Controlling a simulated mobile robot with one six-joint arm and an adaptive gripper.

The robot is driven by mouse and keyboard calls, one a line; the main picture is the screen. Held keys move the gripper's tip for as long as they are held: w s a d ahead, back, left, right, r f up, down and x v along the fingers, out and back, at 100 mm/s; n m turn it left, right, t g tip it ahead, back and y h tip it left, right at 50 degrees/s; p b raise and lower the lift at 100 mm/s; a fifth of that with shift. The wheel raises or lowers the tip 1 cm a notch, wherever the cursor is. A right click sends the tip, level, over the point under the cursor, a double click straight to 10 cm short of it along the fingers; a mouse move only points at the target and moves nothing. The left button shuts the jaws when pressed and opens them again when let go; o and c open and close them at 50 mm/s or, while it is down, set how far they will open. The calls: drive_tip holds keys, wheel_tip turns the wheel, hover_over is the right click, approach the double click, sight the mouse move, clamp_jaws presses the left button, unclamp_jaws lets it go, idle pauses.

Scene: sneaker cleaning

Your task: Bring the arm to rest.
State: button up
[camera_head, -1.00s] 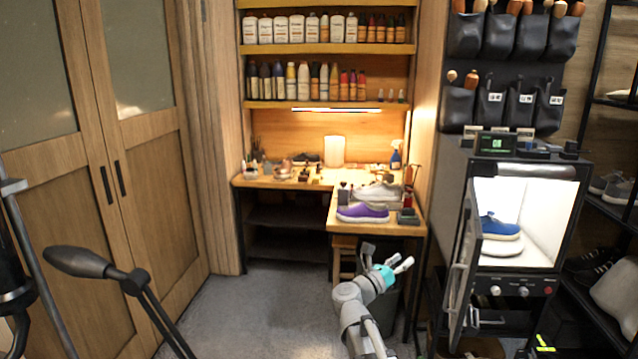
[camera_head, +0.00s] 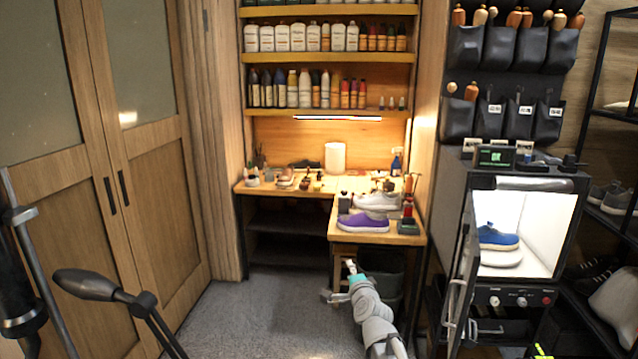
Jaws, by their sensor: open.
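My gripper (camera_head: 341,282) is at the end of my grey arm with a teal band, low in the middle of the picture. It is open, and nothing shows between its fingers. It is in front of the workbench (camera_head: 380,237) and lower in the picture than the bench top, apart from every object. A purple sneaker (camera_head: 362,222) and a whitish sneaker (camera_head: 377,201) stand on the bench. A blue sneaker (camera_head: 496,237) stands inside a lit white cabinet (camera_head: 541,225) at right.
The cabinet door (camera_head: 463,285) hangs open to the right of my arm. A dark bin (camera_head: 382,275) stands under the bench. Bottles line the shelves (camera_head: 330,110) above. A black lamp-like arm (camera_head: 95,284) is at left. Grey floor (camera_head: 270,310) is clear left of my arm.

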drive_tip(key=s+f+n+g+p, duration=0.3)
drive_tip(key=s+f+n+g, duration=0.6)
drive_tip(key=n, duration=0.1)
drive_tip(key=s+d+f+n+g+h+p, duration=0.1)
drive_tip(key=s+d+g, duration=0.6)
drive_tip(key=s, duration=0.7)
drive_tip(key=d+f+n+h, duration=0.1)
drive_tip(key=n+h, duration=0.1)
drive_tip(key=n, duration=0.1)
drive_tip(key=shift+s+f+n+g+p, duration=0.25)
drive_tip(key=shift+f+n+g+p, duration=0.05)
drive_tip(key=shift+p, duration=0.1)
drive_tip(key=shift+f, duration=0.1)
